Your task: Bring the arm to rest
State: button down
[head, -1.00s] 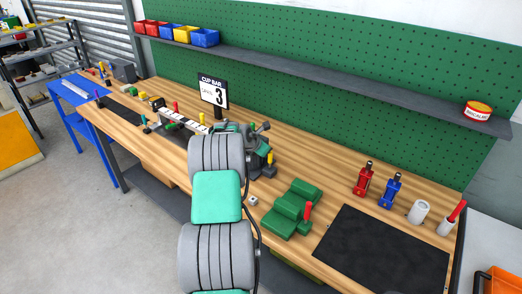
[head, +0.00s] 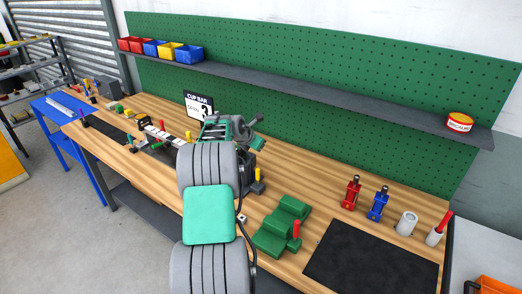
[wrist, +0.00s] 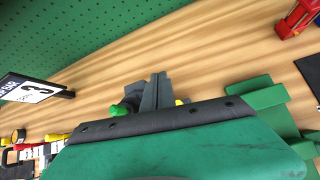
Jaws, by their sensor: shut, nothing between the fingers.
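My gripper (wrist: 158,91) shows in the wrist view as two grey fingers standing together beyond the green housing, shut and empty. In the head view my arm rises in front of the workbench (head: 330,205), and its wrist end is above the bench, near the cup bar sign (head: 198,104). The fingers are hard to make out in the head view. In the wrist view the sign (wrist: 30,88) is at the left, apart from the fingers, and bare wood shows beyond them.
A green stepped block (head: 283,225) and a black mat (head: 370,262) lie to the right of my arm. Red (head: 351,193) and blue (head: 378,203) tools stand behind the mat. A grey shelf (head: 330,98) runs along the green pegboard (head: 320,60). Small fixtures crowd the bench's left half.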

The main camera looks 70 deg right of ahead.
jog(key=a+f+m+y, duration=0.2)
jog(key=a+f+m, duration=0.3)
jog(key=a+m, duration=0.2)
jog(key=s+a+f+m+y, duration=0.1)
jog(key=a+f+m+y, duration=0.2)
jog(key=a+f+m, duration=0.2)
jog(key=s+a+f+m+y, duration=0.1)
jog(key=a+f+m+y, duration=0.2)
jog(key=a+m, duration=0.8)
notch_tip(320, 180, down, 2)
jog(key=shift+a+f, duration=0.15)
jog(key=shift+f, duration=0.05)
jog(key=w+a+r+n+t+b, duration=0.1)
jog(key=a+r, duration=0.5)
jog(key=a, duration=0.9)
jog(key=w+a+r+n+t+b, duration=0.2)
jog(key=w+a+r+n, duration=0.3)
jog(key=a, duration=1.1)
jog(key=w+a+r+n+t+y+b, duration=0.1)
jog(key=w+a+r, duration=0.4)
jog(key=a, duration=1.1)
jog(key=shift+w+a+r+n+t, duration=0.15)
jog(key=shift+w+r+n+t, duration=0.15)
jog(key=shift+r+n+t, duration=0.75)
